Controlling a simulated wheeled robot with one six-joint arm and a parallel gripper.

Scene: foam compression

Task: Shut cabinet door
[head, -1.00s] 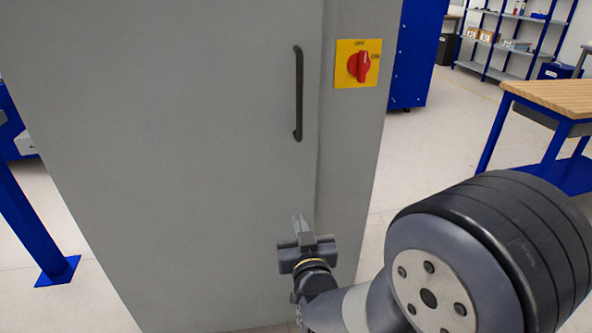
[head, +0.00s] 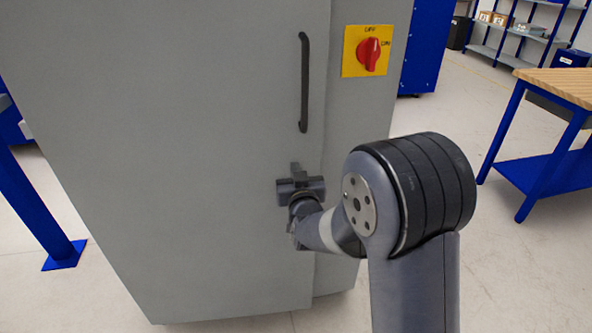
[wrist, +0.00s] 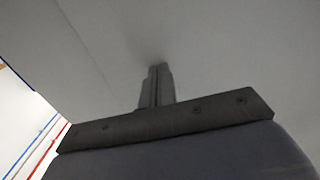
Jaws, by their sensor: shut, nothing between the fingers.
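The grey cabinet door (head: 190,150) fills the left and middle of the head view. Its black vertical bar handle (head: 304,82) is near its right edge. The door looks nearly in line with the cabinet frame (head: 362,110); I cannot tell whether a small gap remains. My gripper (head: 296,170) is below the handle, near the door's right edge. Its fingers are together and empty. In the wrist view the fingertips (wrist: 158,68) point at the grey door panel (wrist: 220,50), with a dark shadow at the tips; they are touching it or very close.
A red rotary switch (head: 368,54) on a yellow plate is on the frame, right of the handle. A wood-topped blue workbench (head: 560,85) stands at the right. A blue post (head: 35,215) stands at the left. Open floor lies between cabinet and bench.

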